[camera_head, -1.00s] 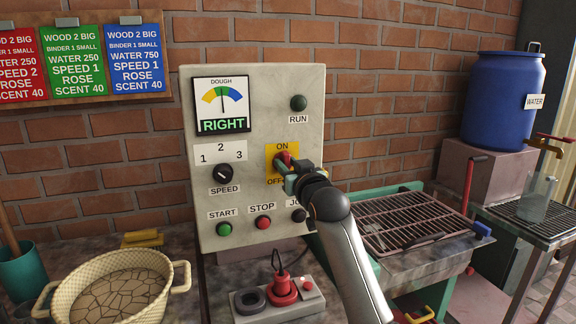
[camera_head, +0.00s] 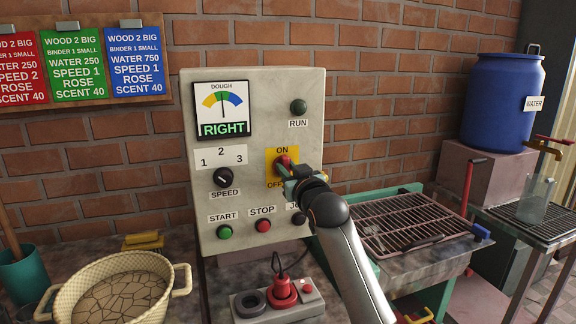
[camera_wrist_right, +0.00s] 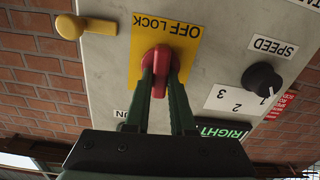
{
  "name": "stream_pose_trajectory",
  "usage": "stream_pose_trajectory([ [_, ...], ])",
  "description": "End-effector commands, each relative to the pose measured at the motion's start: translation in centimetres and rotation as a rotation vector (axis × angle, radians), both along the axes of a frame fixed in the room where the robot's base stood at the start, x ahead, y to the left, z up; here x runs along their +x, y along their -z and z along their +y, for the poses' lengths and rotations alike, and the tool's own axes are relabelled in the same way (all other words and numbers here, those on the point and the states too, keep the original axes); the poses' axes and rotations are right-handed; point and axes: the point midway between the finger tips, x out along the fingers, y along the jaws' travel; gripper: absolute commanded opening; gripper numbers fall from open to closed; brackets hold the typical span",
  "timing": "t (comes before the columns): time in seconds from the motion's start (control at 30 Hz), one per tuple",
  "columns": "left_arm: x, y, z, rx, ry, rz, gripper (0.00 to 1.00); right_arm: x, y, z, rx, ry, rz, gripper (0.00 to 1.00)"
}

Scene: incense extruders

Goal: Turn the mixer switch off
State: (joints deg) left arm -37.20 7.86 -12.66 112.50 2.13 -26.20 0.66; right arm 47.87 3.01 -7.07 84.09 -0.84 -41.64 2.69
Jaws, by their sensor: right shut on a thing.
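The mixer switch (camera_head: 283,161) is a red handle on a yellow plate (camera_head: 270,167) marked ON at the top and OFF at the bottom. It sits on the pale control panel (camera_head: 260,110). My right gripper (camera_head: 287,174) is at the plate, partly covering the switch and lettering. In the wrist view, which shows the panel upside down, the fingers (camera_wrist_right: 161,88) are on both sides of the red handle (camera_wrist_right: 160,60) and shut on it. The handle lies upright along the plate; its exact setting is hard to tell. My left gripper is not in view.
The speed knob (camera_head: 223,177), green start button (camera_head: 225,232) and red stop button (camera_head: 263,225) are left of and below the switch. A red plug (camera_head: 283,290) stands below the panel. A metal rack (camera_head: 400,222) is at right.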

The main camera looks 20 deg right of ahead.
Motion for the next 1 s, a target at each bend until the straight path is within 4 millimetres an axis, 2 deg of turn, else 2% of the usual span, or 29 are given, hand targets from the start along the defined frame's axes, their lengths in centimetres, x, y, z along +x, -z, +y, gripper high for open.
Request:
stream_pose_trajectory([
  [0.03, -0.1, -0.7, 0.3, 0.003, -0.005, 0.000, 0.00, 0.0, -0.3, 0.0, -0.031, 0.000, 0.003, 0.00],
  [0.37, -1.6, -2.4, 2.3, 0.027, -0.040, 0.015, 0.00, 0.0, -0.3, 0.1, -0.318, 0.001, -0.005, 0.00],
  [1.0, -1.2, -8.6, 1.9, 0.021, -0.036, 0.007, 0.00, 0.0, 0.0, 0.4, -0.927, 0.000, -0.028, 0.00],
])
